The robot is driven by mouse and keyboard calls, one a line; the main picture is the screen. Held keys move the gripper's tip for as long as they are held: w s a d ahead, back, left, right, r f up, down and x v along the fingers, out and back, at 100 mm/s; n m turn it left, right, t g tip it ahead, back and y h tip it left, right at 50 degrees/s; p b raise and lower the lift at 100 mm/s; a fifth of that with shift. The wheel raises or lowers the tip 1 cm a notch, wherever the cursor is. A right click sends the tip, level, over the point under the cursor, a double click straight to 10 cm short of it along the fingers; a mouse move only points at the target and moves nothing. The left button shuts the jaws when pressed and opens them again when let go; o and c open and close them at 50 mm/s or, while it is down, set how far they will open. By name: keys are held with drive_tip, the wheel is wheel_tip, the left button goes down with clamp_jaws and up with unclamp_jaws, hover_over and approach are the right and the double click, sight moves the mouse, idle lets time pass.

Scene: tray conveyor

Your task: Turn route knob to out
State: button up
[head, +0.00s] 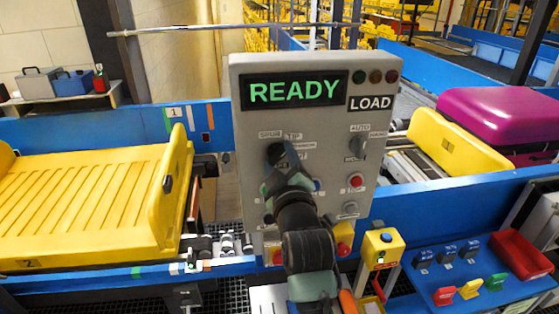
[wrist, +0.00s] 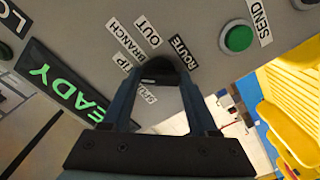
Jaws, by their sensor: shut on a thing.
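The grey control panel (head: 310,120) stands upright in the middle of the head view, with a screen (head: 293,90) reading READY above a LOAD label. The dark route knob (head: 275,152) is at the panel's left, partly covered by my gripper. In the wrist view, the route knob (wrist: 160,68) sits between my fingertips, beside labels reading ROUTE, OUT, BRANCH, TIP and SPUR. My gripper (wrist: 160,80) is shut on the knob, one finger on each side. Which label the knob points to cannot be told.
A mode knob (head: 358,147) and red stop button (head: 355,181) are on the panel's right. A green SEND button (wrist: 238,38) is close to the route knob. A yellow tray (head: 80,200) lies left; a magenta case (head: 495,118) rests right. A yellow button box (head: 383,246) stands below.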

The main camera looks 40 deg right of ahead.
drive_tip(key=m+b, duration=0.1)
drive_tip(key=m, duration=0.2)
drive_tip(key=shift+f+m, duration=0.1)
drive_tip(key=shift+m, duration=0.3)
drive_tip(key=m+b, duration=0.1)
drive_tip(key=m, duration=0.2)
drive_tip(key=shift+m, duration=0.3)
drive_tip(key=m, duration=0.3)
drive_tip(key=shift+m+b, duration=0.3)
drive_tip(key=m, duration=0.4)
drive_tip(key=o, duration=1.4)
